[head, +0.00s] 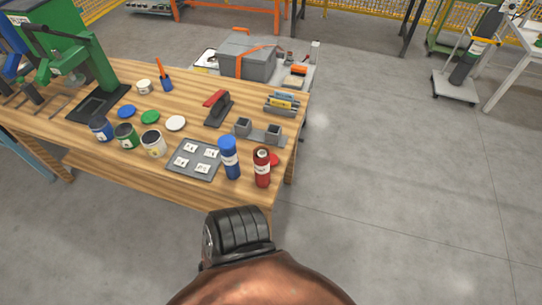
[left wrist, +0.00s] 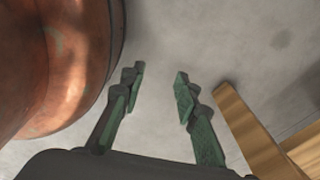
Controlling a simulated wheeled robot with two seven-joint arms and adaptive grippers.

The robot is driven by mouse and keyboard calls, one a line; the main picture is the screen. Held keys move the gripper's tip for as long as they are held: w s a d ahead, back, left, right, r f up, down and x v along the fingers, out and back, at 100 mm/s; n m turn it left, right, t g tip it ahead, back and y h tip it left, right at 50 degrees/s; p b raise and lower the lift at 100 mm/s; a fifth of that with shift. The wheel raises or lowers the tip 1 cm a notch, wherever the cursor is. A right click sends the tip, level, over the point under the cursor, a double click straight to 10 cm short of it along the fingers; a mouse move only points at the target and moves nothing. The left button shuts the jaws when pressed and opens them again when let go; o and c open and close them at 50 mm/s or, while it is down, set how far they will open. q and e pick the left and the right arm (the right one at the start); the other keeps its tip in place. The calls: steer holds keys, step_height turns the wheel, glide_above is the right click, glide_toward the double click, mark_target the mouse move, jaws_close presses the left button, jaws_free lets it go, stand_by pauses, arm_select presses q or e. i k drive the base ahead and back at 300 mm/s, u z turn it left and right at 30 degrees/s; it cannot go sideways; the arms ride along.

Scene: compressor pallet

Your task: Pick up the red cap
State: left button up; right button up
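The red cap (head: 273,159) lies on the wooden workbench (head: 98,157) near its right front corner. It shows in the head view just right of and behind the red bottle (head: 262,168), which hides part of it. The bottle stands upright and its top looks open. My left gripper (left wrist: 160,78) shows only in the left wrist view. Its two green fingers are apart with nothing between them, and grey floor lies behind them. The cap is not in the left wrist view. My right gripper is in neither view.
A blue bottle (head: 229,157) stands left of the red one. A grey tray (head: 181,164) with labelled cards and two grey blocks (head: 257,131) are close by. Paint tins and loose lids lie further left. Wooden beams (left wrist: 247,130) are right of the left gripper.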

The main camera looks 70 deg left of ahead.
mark_target(273, 158)
steer(key=u, duration=0.7)
steer(key=i, duration=0.75)
steer(key=u, duration=0.9)
